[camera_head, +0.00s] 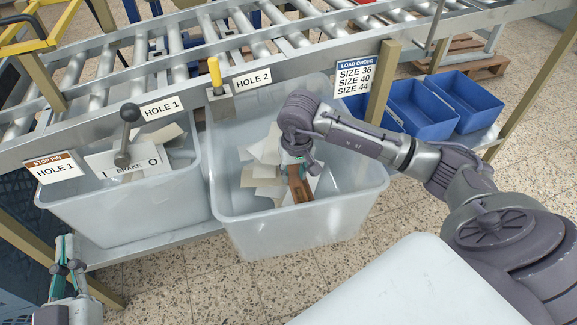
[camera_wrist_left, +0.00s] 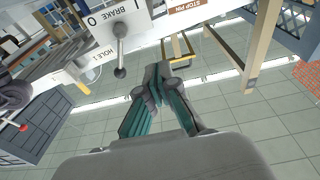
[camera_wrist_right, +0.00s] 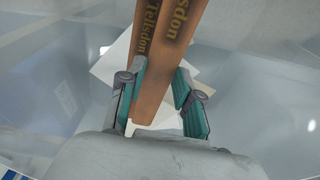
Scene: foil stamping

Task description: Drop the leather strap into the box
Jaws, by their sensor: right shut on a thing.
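The brown leather strap (camera_head: 300,188) hangs from my right gripper (camera_head: 294,164) inside the right translucent box (camera_head: 290,235), above the pale sheets lying in it. In the right wrist view the strap (camera_wrist_right: 165,60) shows two long bands printed "Tellsdon". The fingers of the right gripper (camera_wrist_right: 158,95) are shut on it, one on each side. Whether its lower end touches the sheets is unclear. My left gripper (camera_head: 66,245) is at the lower left of the head view, apart from the boxes. In the left wrist view its fingertips (camera_wrist_left: 158,72) meet, with nothing seen between them.
A second translucent box (camera_head: 120,215) with pale sheets stands at the left under the HOLE 1 sign. A brake lever (camera_head: 125,135) and a yellow-handled lever (camera_head: 215,75) rise near the box rims. Blue bins (camera_head: 425,110) stand at the right beyond a wooden post (camera_head: 382,80).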

